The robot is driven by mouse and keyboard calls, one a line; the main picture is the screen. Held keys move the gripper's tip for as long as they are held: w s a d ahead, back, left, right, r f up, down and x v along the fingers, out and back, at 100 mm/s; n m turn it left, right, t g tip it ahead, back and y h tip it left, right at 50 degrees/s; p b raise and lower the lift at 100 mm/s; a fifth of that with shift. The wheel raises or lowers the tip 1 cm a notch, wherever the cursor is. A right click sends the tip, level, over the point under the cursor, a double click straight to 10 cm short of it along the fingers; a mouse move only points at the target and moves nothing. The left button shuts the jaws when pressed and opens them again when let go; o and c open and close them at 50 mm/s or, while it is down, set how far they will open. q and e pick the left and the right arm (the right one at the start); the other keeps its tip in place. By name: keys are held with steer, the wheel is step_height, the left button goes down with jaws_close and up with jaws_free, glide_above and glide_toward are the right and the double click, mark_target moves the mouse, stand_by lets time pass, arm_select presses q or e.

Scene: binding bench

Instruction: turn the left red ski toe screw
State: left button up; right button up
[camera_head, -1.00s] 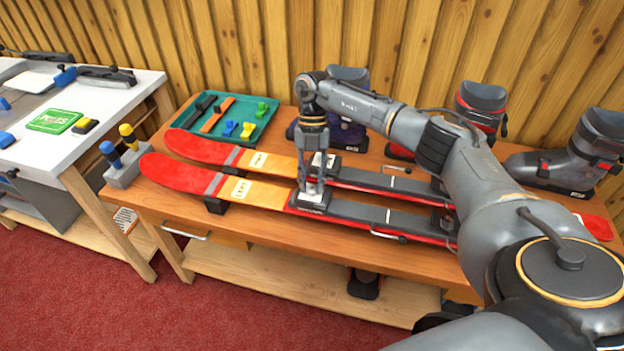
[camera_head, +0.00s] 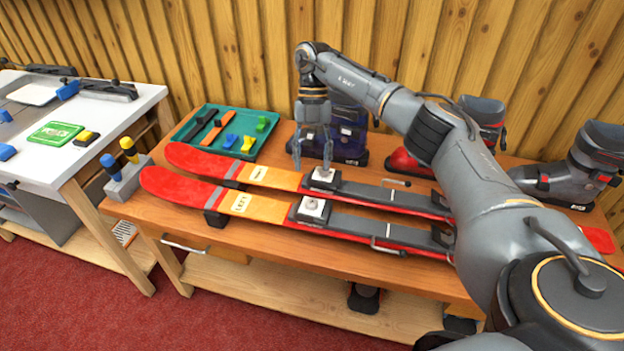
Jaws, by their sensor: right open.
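Two red and orange skis lie side by side on the wooden bench. The near ski (camera_head: 268,208) has a pale label that seems to read LEFT, and its grey toe piece (camera_head: 312,211) is uncovered. A small dark spot shows on top of it, too small to make out as a screw. The far ski (camera_head: 205,158) has a similar toe piece (camera_head: 323,177). My right gripper (camera_head: 312,163) is open and empty, pointing down, its fingertips just behind and above the far toe piece in the picture. I cannot tell whether it touches anything. My left gripper is not in view.
Ski boots (camera_head: 580,168) stand along the back of the bench, one dark blue boot (camera_head: 350,137) close behind my right gripper. A green tray (camera_head: 262,142) of tools and a grey holder (camera_head: 126,178) with two screwdrivers are at left. A white table (camera_head: 105,120) adjoins.

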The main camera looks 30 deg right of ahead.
steer(key=shift+v, duration=1.55)
steer(key=shift+f, duration=0.1)
